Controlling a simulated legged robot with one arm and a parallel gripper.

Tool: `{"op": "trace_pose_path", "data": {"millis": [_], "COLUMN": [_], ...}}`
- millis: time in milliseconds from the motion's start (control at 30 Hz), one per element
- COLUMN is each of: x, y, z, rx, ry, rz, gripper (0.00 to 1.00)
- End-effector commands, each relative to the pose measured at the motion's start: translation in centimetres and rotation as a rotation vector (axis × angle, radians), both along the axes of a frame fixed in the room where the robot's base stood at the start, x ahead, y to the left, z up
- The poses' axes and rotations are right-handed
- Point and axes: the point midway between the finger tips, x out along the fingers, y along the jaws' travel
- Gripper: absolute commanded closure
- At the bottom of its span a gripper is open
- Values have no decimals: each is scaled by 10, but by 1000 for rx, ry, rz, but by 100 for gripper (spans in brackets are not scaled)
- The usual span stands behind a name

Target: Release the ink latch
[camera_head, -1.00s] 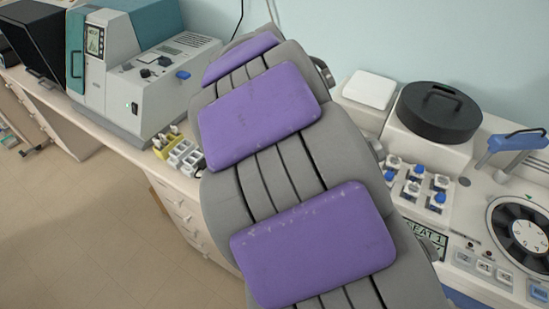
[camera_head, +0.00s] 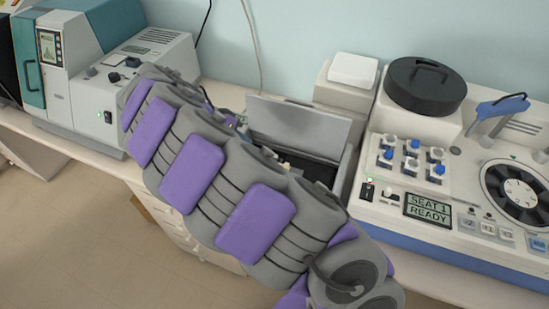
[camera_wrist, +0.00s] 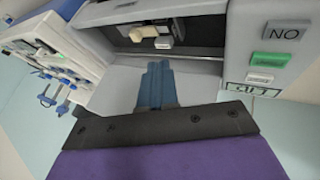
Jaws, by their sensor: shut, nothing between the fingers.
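My gripper (camera_wrist: 158,72) shows in the wrist view as narrow blue fingers beyond a black plate. The fingers are together with nothing between them. They point at the dark opening (camera_wrist: 190,52) of a grey machine. A beige piece (camera_wrist: 146,31) with a small pale tab sits inside the opening, a little beyond the fingertips. It may be the ink latch, but I cannot tell for sure. In the head view, a grey box with a raised lid (camera_head: 297,122) stands mid-counter. My arm covers its front and my gripper there.
In the wrist view, a green button (camera_wrist: 269,59) and a small green display (camera_wrist: 252,91) are on the machine's right. In the head view, a staining machine with a display (camera_head: 428,207) stands right, and a grey-teal machine (camera_head: 75,95) stands left.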

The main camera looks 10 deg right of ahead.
Motion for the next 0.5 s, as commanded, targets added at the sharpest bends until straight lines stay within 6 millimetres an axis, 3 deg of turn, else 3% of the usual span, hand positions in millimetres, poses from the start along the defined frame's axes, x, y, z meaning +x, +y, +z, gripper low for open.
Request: {"op": "trace_pose_path", "data": {"millis": [267, 500], "x": [0, 0], "y": [6, -14], "z": [-3, -27], "rx": [-7, -7], "ry": [2, 6], "rz": [1, -2], "gripper": [100, 100]}}
